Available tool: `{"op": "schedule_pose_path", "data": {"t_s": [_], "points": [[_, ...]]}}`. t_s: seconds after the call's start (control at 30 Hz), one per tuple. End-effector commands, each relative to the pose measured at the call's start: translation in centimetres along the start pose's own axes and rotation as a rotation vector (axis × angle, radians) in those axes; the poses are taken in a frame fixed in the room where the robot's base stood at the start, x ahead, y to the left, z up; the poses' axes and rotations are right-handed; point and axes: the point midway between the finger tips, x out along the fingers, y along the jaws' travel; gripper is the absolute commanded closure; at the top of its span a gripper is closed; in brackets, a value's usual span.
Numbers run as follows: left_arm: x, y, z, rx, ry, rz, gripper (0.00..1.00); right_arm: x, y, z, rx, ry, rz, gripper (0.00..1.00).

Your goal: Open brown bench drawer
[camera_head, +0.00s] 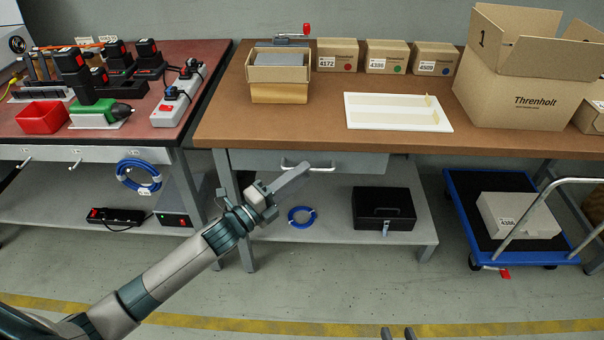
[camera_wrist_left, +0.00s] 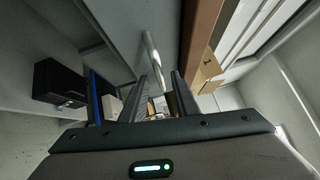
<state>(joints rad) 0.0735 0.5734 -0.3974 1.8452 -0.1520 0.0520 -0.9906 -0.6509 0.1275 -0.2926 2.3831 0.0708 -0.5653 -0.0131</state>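The brown bench (camera_head: 225,118) has a grey drawer (camera_head: 355,163) under its top, and the drawer looks closed. Its pale bar handle (camera_head: 325,169) is partly hidden behind my left gripper (camera_head: 303,169). In the left wrist view the handle (camera_wrist_left: 152,52) shows as a light bar close to the fingertips of my left gripper (camera_wrist_left: 166,75). The fingers are apart, with the handle near the gap between them; I cannot tell whether they touch it. My right gripper (camera_head: 398,333) shows only its fingertips at the bottom edge, apart and empty.
Below the drawer, a black case (camera_head: 384,208) and blue cable coil (camera_head: 301,216) lie on the bench shelf (camera_head: 340,236). A blue trolley (camera_head: 455,190) stands at right. A tool bench (camera_head: 110,155) is at left. The floor in front is clear.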

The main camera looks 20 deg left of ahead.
Motion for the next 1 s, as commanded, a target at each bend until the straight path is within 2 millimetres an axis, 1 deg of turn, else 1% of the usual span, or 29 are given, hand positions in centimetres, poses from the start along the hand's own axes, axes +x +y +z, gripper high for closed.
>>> {"op": "schedule_pose_path", "data": {"t_s": [0.03,0.2,0.5,0.57,0.6,0.63,1.0], "points": [[0.45,-0.02,0.03,0.000,0.000,-0.001,0.72,0.02,-0.05,-0.08,-0.001,0.005,-0.001,0.69],[1.15,-0.02,0.04,0.000,0.000,0.000,0.72,0.02,-0.16,-0.29,-0.001,0.015,-0.003,0.69],[1.22,0.00,0.02,0.000,0.000,0.000,0.72,0.02,-0.16,-0.25,-0.001,0.014,-0.003,0.69],[1.21,0.00,0.02,0.000,0.000,0.000,0.86,0.02,-0.16,-0.24,-0.001,0.013,-0.003,0.69],[1.21,-0.01,0.02,0.000,0.000,0.000,0.96,0.02,-0.15,-0.23,-0.001,0.013,-0.003,0.69],[1.21,-0.01,0.02,0.000,0.000,0.000,1.00,0.02,-0.14,-0.23,-0.001,0.013,-0.003,0.69],[1.00,0.04,0.30,0.000,0.000,0.001,1.00,0.00,-0.02,-0.16,-0.001,0.008,-0.001,0.69]]}}
